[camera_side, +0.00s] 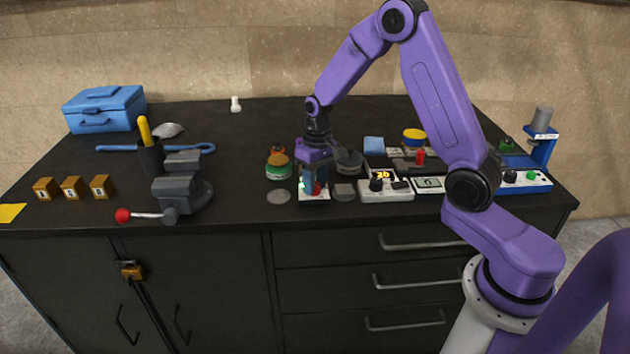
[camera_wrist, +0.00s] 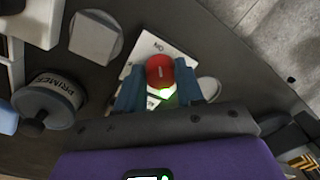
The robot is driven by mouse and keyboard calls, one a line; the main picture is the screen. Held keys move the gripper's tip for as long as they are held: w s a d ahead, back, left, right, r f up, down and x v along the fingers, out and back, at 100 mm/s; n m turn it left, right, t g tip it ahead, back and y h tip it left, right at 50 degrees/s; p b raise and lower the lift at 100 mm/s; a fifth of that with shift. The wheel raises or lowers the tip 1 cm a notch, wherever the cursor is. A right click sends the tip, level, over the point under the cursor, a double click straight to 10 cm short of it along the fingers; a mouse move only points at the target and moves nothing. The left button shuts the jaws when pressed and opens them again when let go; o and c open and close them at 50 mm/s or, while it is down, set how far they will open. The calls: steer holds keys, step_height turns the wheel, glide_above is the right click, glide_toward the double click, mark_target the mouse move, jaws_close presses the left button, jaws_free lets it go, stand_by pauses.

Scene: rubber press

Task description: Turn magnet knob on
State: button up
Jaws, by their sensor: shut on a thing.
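The magnet knob (camera_wrist: 160,71) is a round red knob with a pale mark on its face. It stands on a white plate (camera_wrist: 136,60) with black lettering, part of which reads "ON". A green glow shows on the plate beside the knob, close to my gripper. My gripper (camera_wrist: 160,86) has its two blue fingers on either side of the knob and is shut on it. In the side view my gripper (camera_side: 315,188) points straight down at the front of the bench, and a bit of red shows between the fingers. The fingers hide part of the plate.
A grey PRIMER container (camera_wrist: 48,100) and a grey block (camera_wrist: 96,37) are beside the plate. A control box reading "20" (camera_side: 385,194) is to the right, jars (camera_side: 278,166) behind left. A vise (camera_side: 181,186) stands further left. The bench's front edge is close.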

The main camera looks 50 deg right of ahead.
mark_target(318, 183)
steer(key=shift+m, duration=0.7)
steer(key=o, duration=1)
steer(key=shift+o, duration=0.2)
steer(key=shift+r, duration=0.1)
step_height(318, 183, up, 17)
steer(key=shift+d+r, duration=0.15)
steer(key=shift+d, duration=0.3)
steer(key=shift+s, duration=0.1)
